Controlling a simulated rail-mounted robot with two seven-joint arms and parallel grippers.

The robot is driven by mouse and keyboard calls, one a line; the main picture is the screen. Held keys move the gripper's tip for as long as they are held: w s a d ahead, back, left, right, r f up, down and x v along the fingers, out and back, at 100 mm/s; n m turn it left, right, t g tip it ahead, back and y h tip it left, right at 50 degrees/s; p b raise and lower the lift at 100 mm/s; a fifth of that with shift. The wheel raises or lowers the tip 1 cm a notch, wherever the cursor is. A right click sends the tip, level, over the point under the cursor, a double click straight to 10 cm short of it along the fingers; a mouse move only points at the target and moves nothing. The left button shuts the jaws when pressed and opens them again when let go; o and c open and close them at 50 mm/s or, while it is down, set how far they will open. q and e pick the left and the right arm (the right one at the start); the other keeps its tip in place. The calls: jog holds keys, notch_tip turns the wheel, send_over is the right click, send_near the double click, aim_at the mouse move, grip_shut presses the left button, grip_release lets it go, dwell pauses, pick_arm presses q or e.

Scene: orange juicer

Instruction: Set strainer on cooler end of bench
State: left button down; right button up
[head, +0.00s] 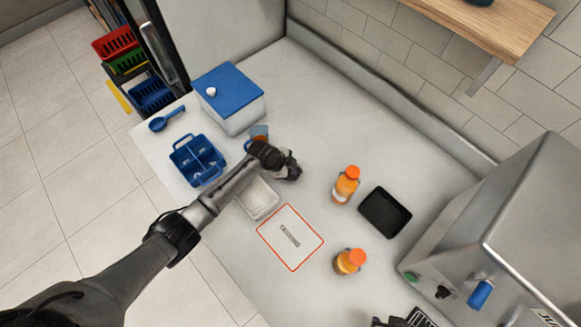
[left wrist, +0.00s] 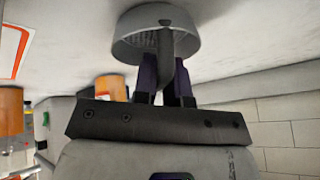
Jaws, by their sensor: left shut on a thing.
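The strainer (left wrist: 155,35) is a grey bowl with a perforated inside and a dark handle. My left gripper (left wrist: 166,85) is shut on that handle in the left wrist view. In the head view my left gripper (head: 283,166) is over the bench (head: 310,120), right of the cooler's near corner, and it hides most of the strainer. Whether the strainer touches the bench I cannot tell. The cooler (head: 237,112) is a white box with a blue lid at the bench's left end. A dark shape at the bottom edge may be part of my right gripper.
A blue caddy (head: 183,167) and a blue scoop (head: 160,124) lie left. A pale tray (head: 258,198) and a red-bordered mat (head: 290,258) are near the arm. Two orange bottles (head: 346,187), a black tray (head: 385,212) and a steel juicer (head: 520,215) are right. Bench behind the gripper is clear.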

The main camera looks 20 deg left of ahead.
pick_arm(q)
jog(key=shift+f, duration=0.2)
jog(key=c, duration=1.2)
grip_release()
jog(key=shift+r, duration=0.1)
jog(key=shift+o, duration=0.2)
jog(key=shift+r, duration=0.2)
jog(key=p+v, duration=0.1)
jog(key=v, duration=1)
jog(key=shift+s+a+r+p, duration=0.15)
jog(key=shift+a+r+p, duration=0.05)
jog(key=shift+r+p, duration=0.15)
